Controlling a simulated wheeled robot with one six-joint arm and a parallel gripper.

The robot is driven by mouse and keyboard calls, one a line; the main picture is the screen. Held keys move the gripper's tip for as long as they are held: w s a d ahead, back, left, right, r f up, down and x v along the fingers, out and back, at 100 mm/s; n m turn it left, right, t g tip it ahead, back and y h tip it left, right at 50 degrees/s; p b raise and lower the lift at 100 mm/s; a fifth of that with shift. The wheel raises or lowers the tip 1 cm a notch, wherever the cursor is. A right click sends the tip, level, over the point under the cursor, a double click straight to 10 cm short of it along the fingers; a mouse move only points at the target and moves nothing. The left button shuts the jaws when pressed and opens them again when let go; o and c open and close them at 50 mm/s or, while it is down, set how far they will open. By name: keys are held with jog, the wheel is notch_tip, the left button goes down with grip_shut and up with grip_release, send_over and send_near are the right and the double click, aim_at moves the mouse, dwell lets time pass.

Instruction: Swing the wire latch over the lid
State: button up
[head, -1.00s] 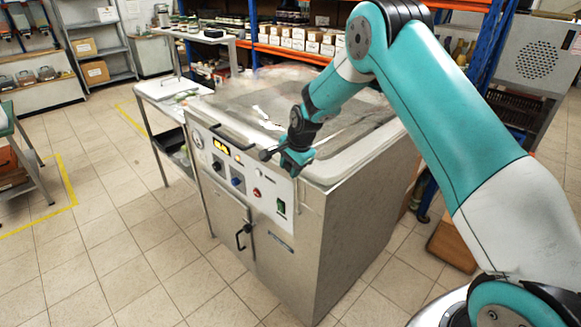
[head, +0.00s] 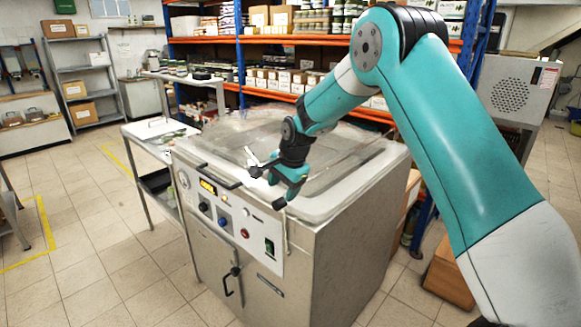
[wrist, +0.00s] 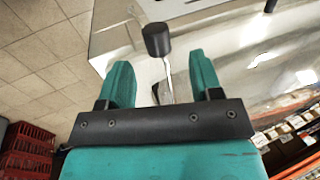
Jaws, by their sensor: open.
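A steel cabinet machine (head: 350,250) has a clear, shiny lid (head: 225,140) lying over its top, with a pale rim at the front. A black knob (wrist: 157,39) on a thin metal rod (wrist: 168,88) shows in the wrist view, between and just beyond my finger tips; it appears to be the latch. My gripper (wrist: 158,64) is open, its two teal fingers apart on either side of the rod. I cannot tell if either finger touches it. In the head view my gripper (head: 282,184) is above the machine's front edge, near the right front corner. The latch's pivot is hard to make out.
A black bar handle (head: 217,175) is on the lid's front edge, left of my gripper. A control panel (head: 225,215) is below. A side table (head: 160,130) stands at left, stocked shelves (head: 300,85) behind. Tiled floor (head: 90,235) is clear at front left.

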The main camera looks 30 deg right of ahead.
jog(key=b+v, duration=0.2)
jog(key=v, duration=0.8)
jog(key=shift+r, duration=0.2)
jog(key=s+a+r+n+g+y, duration=0.1)
jog(key=s+a+n, duration=0.5)
jog(key=s, duration=0.3)
jog(key=s+a+r+n+g+y, duration=0.1)
jog(key=s+a+n, duration=0.45)
jog(key=s, duration=0.35)
jog(key=s+a+f+n, duration=0.1)
jog(key=s+n, duration=0.3)
jog(key=s, duration=0.5)
jog(key=s+a+f+n+g, duration=0.1)
jog(key=s+a+n, duration=0.1)
jog(key=s+n, duration=0.3)
jog(key=s, duration=0.4)
jog(key=shift+a+y+b, duration=0.35)
jog(key=shift+y+b, duration=0.05)
